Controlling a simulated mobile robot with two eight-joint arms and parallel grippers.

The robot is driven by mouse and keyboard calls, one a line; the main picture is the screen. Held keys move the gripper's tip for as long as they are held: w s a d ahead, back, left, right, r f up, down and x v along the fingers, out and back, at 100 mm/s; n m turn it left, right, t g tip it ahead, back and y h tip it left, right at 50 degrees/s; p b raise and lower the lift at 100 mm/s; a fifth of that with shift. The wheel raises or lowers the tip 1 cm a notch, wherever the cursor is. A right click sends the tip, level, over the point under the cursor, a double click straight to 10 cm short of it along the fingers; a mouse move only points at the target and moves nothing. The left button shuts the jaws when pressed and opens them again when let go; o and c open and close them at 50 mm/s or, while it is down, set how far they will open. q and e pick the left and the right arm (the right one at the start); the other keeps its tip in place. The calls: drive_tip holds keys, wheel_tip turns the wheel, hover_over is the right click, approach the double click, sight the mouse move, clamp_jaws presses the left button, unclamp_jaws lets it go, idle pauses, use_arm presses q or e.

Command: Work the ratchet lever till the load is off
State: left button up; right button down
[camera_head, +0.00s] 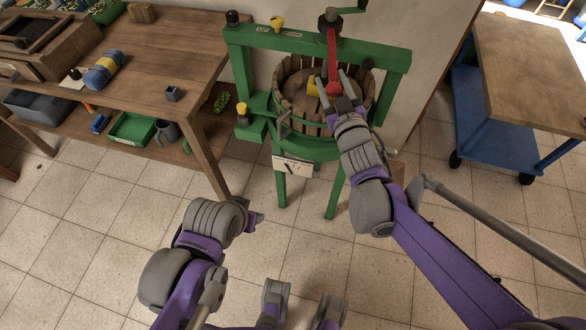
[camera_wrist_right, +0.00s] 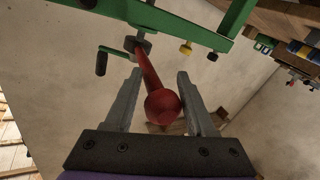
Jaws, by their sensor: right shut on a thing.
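A green-framed press (camera_head: 395,55) stands at the back with a round slatted wooden tub (camera_head: 284,82) in it. The red ratchet lever (camera_head: 331,48) hangs from the hub on its top beam; it also shows in the right wrist view (camera_wrist_right: 149,70) with a round red knob (camera_wrist_right: 163,106) at its end. My right gripper (camera_head: 330,82) reaches over the tub and is shut on the lever's knob, with a finger on each side of it. My left gripper (camera_head: 257,217) is low over the floor, away from the press; its fingers are too small to read.
A wooden workbench (camera_head: 165,60) with a lower shelf of bins stands left. A blue cart with a wooden top (camera_head: 530,75) stands right. A yellow knob (camera_head: 277,23) and a black knob (camera_head: 233,18) sit on the press beam. Tiled floor is clear in front.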

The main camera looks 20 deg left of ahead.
drive_tip(key=shift+d+f, duration=0.25)
drive_tip(key=shift+d, duration=0.15)
use_arm(q)
drive_tip(key=shift+f, duration=0.45)
use_arm(e)
drive_tip(key=shift+r, duration=0.1)
use_arm(q)
wheel_tip(320, 180, down, 3)
drive_tip(key=b, duration=0.3)
use_arm(e)
drive_tip(key=d, duration=0.1)
drive_tip(key=w+d, duration=0.1)
drive_tip(key=d, duration=0.1)
drive_tip(key=shift+w+d, duration=0.2)
drive_tip(key=shift+d, duration=0.05)
